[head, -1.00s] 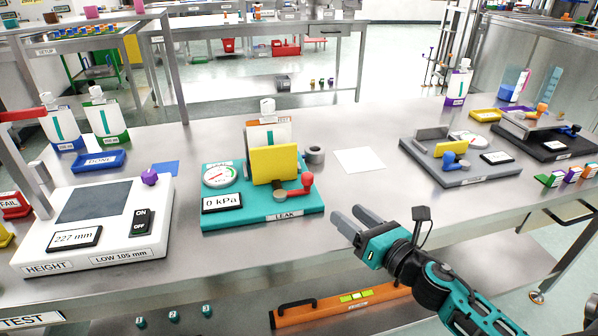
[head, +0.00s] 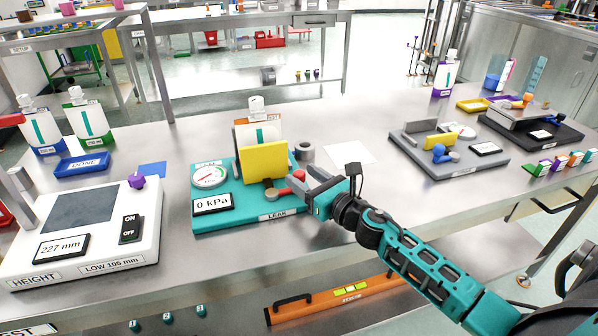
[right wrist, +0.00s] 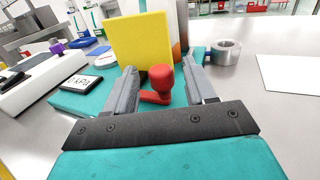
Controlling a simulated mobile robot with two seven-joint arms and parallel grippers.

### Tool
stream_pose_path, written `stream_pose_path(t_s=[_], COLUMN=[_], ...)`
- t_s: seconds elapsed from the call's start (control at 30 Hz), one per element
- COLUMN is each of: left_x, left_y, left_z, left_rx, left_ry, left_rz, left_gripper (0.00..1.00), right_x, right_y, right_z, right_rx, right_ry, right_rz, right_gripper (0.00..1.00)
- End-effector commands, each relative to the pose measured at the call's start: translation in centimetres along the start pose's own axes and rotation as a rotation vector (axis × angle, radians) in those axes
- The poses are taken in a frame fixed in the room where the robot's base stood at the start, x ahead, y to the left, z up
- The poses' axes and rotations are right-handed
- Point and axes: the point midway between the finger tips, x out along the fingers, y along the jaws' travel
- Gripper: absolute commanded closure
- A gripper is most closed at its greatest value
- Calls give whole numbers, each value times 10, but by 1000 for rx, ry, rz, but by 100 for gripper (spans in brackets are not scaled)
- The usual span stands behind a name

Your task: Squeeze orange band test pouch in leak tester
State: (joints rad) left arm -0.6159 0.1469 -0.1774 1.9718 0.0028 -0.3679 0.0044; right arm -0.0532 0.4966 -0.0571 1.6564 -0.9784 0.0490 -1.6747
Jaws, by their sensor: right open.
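The teal leak tester (head: 230,222) stands on the steel bench, with a round gauge and a display reading 0 kPa. A white-capped pouch (head: 243,136) with an orange edge stands in it, mostly hidden behind the upright yellow plate (head: 265,162). A red-knobbed lever (right wrist: 160,78) is at the tester's front right. My right gripper (head: 302,183) is open at the lever. In the right wrist view the red knob is between its fingers, with gaps visible on both sides. My left gripper is not in view.
The white height gauge (head: 140,220) stands to the left, with the blue DONE tray (head: 82,164) and two pouches behind it. A grey ring (head: 305,151) and white sheet (head: 348,152) lie right of the tester. A grey press fixture (head: 470,164) is farther right.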

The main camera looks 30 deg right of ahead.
Motion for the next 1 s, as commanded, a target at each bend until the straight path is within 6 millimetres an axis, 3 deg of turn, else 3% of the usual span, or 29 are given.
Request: stream_pose_path(t_s=[0.2, 0.57, 1.0], left_x=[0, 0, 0], left_y=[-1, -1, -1], left_z=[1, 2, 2], left_rx=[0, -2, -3], left_ry=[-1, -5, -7], left_rz=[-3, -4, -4], left_gripper=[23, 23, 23], right_x=[20, 25, 24], right_y=[0, 0, 0], right_z=[0, 0, 0], right_rx=[3, 2, 2], right_ry=[-1, 0, 0], right_rz=[0, 0, 0], right_gripper=[45, 45, 85])
